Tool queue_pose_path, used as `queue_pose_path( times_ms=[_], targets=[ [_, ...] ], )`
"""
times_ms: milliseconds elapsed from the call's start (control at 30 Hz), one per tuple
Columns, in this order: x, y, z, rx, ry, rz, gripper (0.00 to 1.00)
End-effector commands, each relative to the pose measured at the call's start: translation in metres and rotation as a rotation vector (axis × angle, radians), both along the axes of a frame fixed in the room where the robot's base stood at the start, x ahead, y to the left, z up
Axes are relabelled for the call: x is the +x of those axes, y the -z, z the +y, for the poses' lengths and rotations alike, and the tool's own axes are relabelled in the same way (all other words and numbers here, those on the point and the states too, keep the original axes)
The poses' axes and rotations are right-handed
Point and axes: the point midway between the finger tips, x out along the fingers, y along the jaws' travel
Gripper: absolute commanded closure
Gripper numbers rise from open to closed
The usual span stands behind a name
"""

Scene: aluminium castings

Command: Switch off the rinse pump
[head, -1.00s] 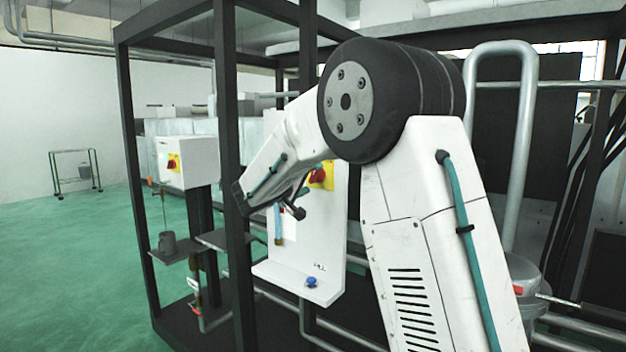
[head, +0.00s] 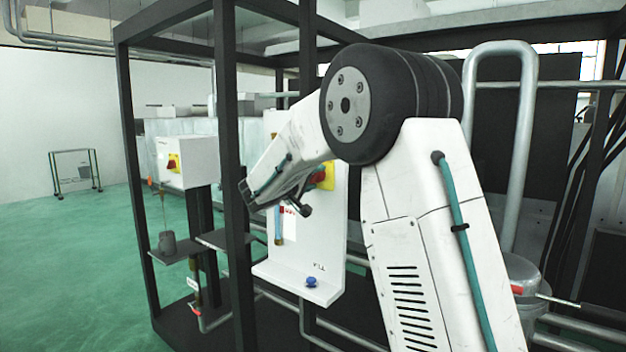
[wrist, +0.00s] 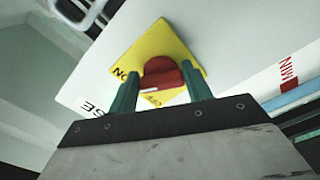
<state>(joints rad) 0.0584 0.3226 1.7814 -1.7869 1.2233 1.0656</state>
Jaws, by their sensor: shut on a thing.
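A red rotary knob (wrist: 162,73) sits on a yellow plate (wrist: 155,40) fixed to a white panel. My gripper (wrist: 160,84) has its two green fingers on either side of the knob and is shut on it. Upside-down "ON" and partly covered "OFF" lettering show on the plate. Letters reading "SE" show on the panel below; the rest of that word is hidden. In the head view the yellow plate (head: 329,176) shows beside my arm, which partly covers the knob. The fingers are not clearly visible there.
A blue button (head: 312,281) is on the ledge below. A second red-yellow switch (head: 173,163) is on a white box at left. A black frame post (head: 230,170) stands close to my arm.

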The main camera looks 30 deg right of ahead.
Motion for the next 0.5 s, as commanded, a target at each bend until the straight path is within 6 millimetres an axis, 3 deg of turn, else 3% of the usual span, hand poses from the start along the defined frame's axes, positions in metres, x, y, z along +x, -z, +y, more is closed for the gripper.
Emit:
queue_pose_path(
  times_ms=[500],
  targets=[
    [-0.0007, -0.0016, 0.0004, -0.126, -0.001, 0.351, 0.74]
  ],
)
